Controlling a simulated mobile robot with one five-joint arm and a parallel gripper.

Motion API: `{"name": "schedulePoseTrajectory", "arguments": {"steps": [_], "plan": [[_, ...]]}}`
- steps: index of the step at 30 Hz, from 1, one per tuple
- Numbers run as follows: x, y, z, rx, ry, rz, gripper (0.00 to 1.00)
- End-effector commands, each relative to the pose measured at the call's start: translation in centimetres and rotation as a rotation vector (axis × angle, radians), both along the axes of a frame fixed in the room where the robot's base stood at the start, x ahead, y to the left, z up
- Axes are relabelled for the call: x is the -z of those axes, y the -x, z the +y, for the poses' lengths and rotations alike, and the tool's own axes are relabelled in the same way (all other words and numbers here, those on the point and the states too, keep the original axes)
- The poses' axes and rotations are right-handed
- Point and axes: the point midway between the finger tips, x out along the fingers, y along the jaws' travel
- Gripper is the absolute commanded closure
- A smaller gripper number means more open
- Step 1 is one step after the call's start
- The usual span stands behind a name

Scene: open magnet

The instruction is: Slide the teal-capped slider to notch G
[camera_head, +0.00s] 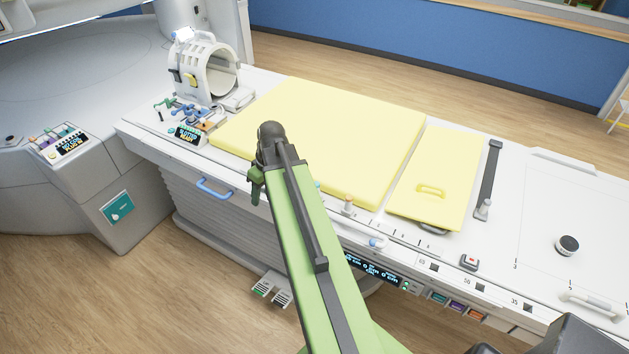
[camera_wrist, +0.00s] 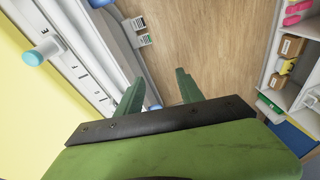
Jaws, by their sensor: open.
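The teal-capped slider (camera_wrist: 38,54) shows at the upper left in the wrist view, a pale cylinder with a teal end beside the yellow pad. A small teal bit, probably its cap (camera_head: 317,185), shows just right of my arm in the head view; my arm hides the rest. A row of marks and letters (camera_wrist: 80,72) runs along the rail beside the slider, too small to read surely; I cannot tell which is notch G. My gripper (camera_wrist: 158,85) is open and empty, apart from the slider, past the table's front edge over the floor. It also shows in the head view (camera_head: 256,187).
An orange-capped post (camera_head: 348,204) and a blue-capped knob (camera_head: 375,243) stand along the table's front edge. A blue handle (camera_head: 214,189) sticks out of the table's side. A white coil (camera_head: 207,73) stands at the back left. Shelves (camera_wrist: 292,65) stand at right in the wrist view.

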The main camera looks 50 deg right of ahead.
Motion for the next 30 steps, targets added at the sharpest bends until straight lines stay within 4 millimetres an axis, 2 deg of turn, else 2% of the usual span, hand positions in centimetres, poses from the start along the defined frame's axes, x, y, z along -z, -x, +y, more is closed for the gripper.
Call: {"name": "schedulePoseTrajectory", "arguments": {"steps": [1,3,6,9,13,20,26,30], "plan": [[-1.9,1.1,-5.2,0.001,-0.001,-0.039,0.56],[-3.1,2.9,-10.7,-0.022,0.007,-0.097,0.56],[-4.3,5.8,-16.7,-0.048,0.031,-0.161,0.56],[-5.0,7.9,-20.4,-0.067,0.054,-0.201,0.56],[-5.3,9.1,-22.1,-0.079,0.068,-0.222,0.56],[-4.4,8.9,-22.0,-0.082,0.068,-0.222,0.56],[-1.4,7.9,-21.8,-0.082,0.068,-0.221,0.56],[1.6,6.8,-21.5,-0.082,0.068,-0.221,0.56]]}}
